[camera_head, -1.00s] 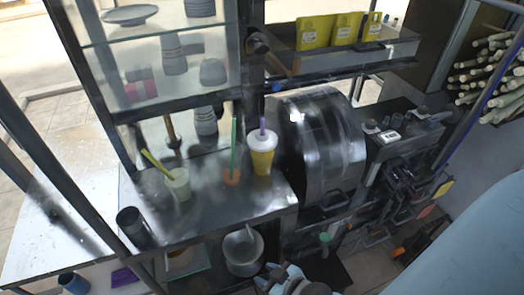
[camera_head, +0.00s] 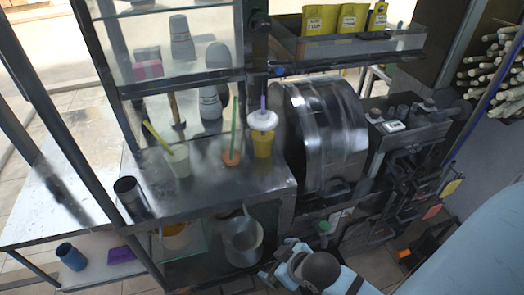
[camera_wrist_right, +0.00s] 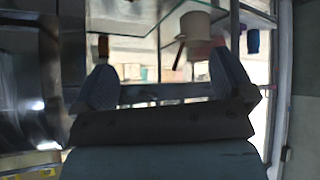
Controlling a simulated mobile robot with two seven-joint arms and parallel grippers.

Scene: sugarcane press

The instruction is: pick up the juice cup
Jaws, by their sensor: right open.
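A yellow cup with a white domed lid and purple straw (camera_head: 263,143) stands upright on the metal counter, near its right end. A pale green cup with a yellow straw (camera_head: 179,162) and a small orange cup with a green straw (camera_head: 231,157) stand to its left. Which one is the juice cup is not marked. My right gripper (camera_head: 275,257) is in front of and below the counter, apart from the cups. In the right wrist view its two bluish fingers (camera_wrist_right: 162,78) are spread with nothing between them. My left gripper is not in view.
The steel press (camera_head: 325,130) stands right of the counter (camera_head: 215,187). A dark cylinder (camera_head: 131,196) is at the counter's left end. A metal pot (camera_head: 243,243) sits on the lower shelf. A glass-shelved rack rises behind the cups.

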